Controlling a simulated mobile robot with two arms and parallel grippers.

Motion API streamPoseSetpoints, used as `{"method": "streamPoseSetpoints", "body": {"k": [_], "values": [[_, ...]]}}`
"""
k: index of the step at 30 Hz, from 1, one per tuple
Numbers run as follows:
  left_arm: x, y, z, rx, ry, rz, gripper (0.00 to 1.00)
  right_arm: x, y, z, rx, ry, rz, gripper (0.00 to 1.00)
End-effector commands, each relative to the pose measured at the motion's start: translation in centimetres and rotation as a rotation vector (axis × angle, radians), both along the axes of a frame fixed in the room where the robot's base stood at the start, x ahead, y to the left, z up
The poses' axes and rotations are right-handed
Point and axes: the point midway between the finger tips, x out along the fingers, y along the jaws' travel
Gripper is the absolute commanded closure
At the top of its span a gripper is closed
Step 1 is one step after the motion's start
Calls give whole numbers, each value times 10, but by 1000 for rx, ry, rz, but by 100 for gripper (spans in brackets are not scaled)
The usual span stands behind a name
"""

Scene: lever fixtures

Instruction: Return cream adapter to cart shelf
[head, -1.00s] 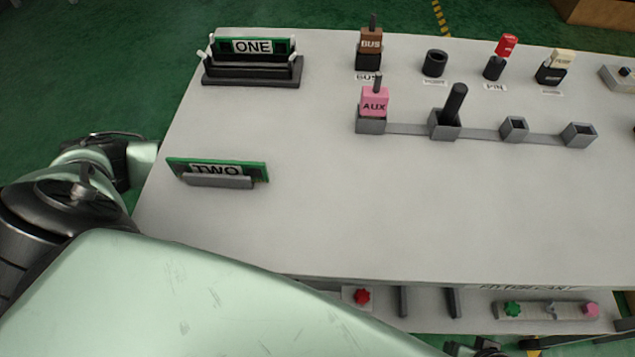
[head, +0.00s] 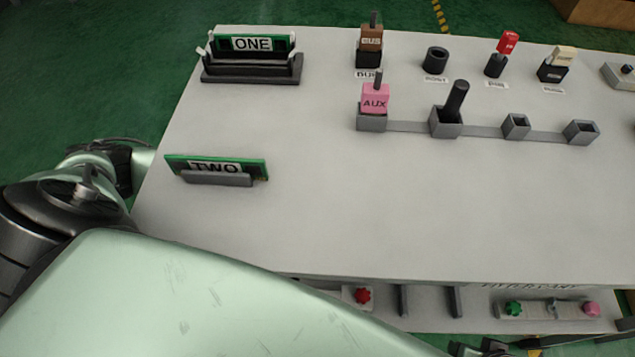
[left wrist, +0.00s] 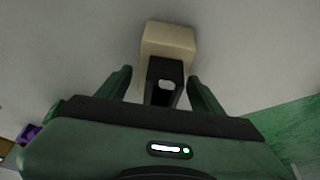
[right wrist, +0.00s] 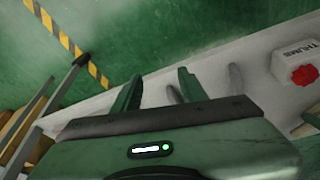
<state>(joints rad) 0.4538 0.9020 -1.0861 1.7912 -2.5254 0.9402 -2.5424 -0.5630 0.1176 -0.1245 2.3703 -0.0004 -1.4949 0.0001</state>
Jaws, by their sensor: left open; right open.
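In the left wrist view a cream block with a black socketed part (left wrist: 168,42), seemingly the cream adapter, lies between and just beyond the fingers of my left gripper (left wrist: 160,88). The left gripper is open; I cannot tell whether either finger touches the block. The left gripper is hidden in the head view. A cream-topped black piece (head: 563,55) stands at the back right of the table. My right gripper (right wrist: 158,88) is open and empty beside the cart's lower shelf (head: 385,312), which also shows in the right wrist view (right wrist: 255,75).
The table (head: 400,215) holds a pink AUX block (head: 375,100), a black lever (head: 455,100), a red-topped post (head: 507,43) and green boards ONE (head: 252,43) and TWO (head: 215,168). The shelf bears a red knob (head: 362,295) and dark posts. The table's front middle is clear.

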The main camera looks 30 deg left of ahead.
Motion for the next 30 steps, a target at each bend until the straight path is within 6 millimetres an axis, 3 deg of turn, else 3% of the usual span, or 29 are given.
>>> {"method": "streamPoseSetpoints", "body": {"k": [6,12,18,24,30], "values": [[-12,5,34,1,-3,-2,33,3,1,-29,-1,27,2,58],[-63,23,28,4,5,-1,33,5,2,-37,-1,25,3,58],[-102,36,28,3,4,-1,33,6,2,-40,-1,26,3,58],[-121,42,28,1,2,0,33,6,1,-41,-1,25,3,58],[-124,43,28,0,-1,-1,33,6,1,-41,-2,24,2,58]]}}
